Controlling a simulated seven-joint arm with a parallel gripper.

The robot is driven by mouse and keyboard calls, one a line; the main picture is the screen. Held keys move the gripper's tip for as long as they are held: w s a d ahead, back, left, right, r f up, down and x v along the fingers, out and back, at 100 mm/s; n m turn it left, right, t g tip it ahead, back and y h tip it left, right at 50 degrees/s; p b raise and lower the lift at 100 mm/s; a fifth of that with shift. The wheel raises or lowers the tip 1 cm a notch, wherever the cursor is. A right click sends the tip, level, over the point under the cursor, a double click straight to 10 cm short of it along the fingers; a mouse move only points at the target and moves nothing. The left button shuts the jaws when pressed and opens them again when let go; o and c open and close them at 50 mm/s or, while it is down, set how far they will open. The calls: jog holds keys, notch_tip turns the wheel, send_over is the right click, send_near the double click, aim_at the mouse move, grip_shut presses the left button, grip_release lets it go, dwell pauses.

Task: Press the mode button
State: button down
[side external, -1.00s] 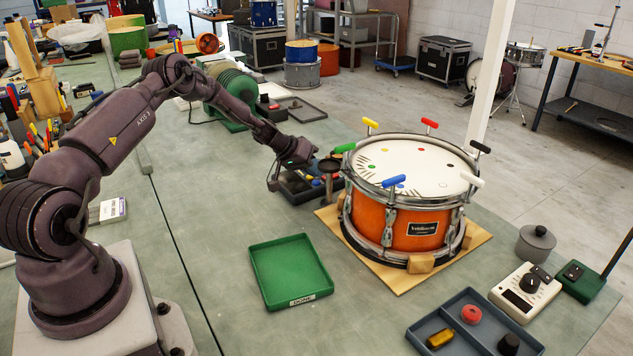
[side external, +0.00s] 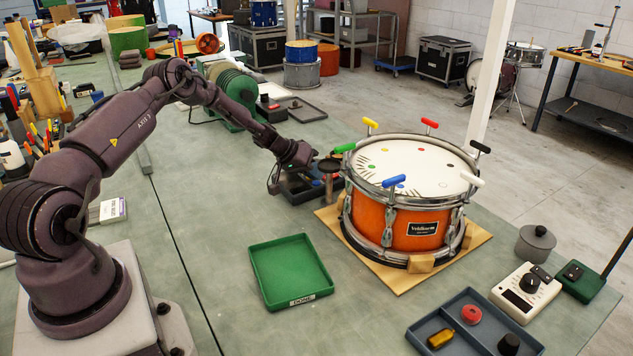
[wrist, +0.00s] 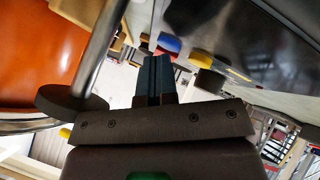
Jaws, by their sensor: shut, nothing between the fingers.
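A white box-shaped device (side external: 526,290) with a black knob, a dark display and small dark parts stands at the right front of the bench. I cannot make out which part of it, if any, is the mode button. The drum shows there at the left edge. The white device is not clearly visible in the wrist view.
A green tray (side external: 290,272) lies in front of the drum. A blue-grey tray (side external: 462,316) with small parts lies left of the white device. A green box (side external: 580,283) and a grey lidded pot (side external: 535,243) stand close to the device. Coloured-handled keys ring the drum top.

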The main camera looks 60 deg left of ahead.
jog(key=shift+r, duration=0.5)
jog(key=shift+r, duration=0.15)
notch_tip(320, 180, up, 6)
jog(key=shift+f, duration=0.1)
dwell(0.4)
